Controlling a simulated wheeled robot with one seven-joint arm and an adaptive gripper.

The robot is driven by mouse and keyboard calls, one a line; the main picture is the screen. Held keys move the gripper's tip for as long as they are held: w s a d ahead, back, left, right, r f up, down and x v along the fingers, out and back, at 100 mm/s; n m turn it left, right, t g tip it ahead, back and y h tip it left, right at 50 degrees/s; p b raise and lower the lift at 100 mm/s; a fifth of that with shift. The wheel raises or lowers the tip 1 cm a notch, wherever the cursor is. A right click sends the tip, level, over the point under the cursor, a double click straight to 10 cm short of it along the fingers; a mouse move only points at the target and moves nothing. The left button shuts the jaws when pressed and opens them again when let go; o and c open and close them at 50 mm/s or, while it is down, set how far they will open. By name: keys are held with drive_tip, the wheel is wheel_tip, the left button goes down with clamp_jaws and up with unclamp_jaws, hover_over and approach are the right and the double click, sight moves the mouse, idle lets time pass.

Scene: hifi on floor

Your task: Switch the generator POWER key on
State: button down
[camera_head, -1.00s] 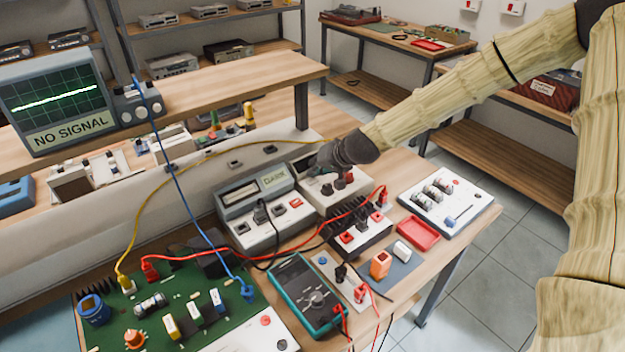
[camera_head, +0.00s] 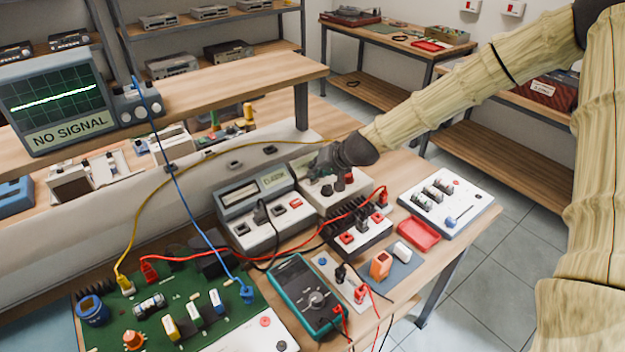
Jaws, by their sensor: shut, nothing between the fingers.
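My gripper (camera_head: 322,172) is shut and empty. It reaches in from the right, low over a white box with dark knobs (camera_head: 352,188) at the back of the bench. The gripper hides part of that box's top, and I cannot tell whether the fingers touch it. Left of it stands a white and grey unit with a small lit display (camera_head: 272,180) and dark and red keys on its front. No POWER label is readable on either box, so I cannot tell which is the generator or make out its key.
An oscilloscope (camera_head: 58,98) reads NO SIGNAL at the left. A green circuit board (camera_head: 190,290), a teal multimeter (camera_head: 306,297) and a red tray (camera_head: 418,234) lie on the bench. Yellow, blue, red and black leads cross the bench in front of the boxes.

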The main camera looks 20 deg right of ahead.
drive_tip(key=shift+r, duration=0.3)
drive_tip(key=shift+r, duration=0.1)
drive_tip(key=shift+r+p, duration=2.35)
drive_tip(key=shift+r, duration=0.55)
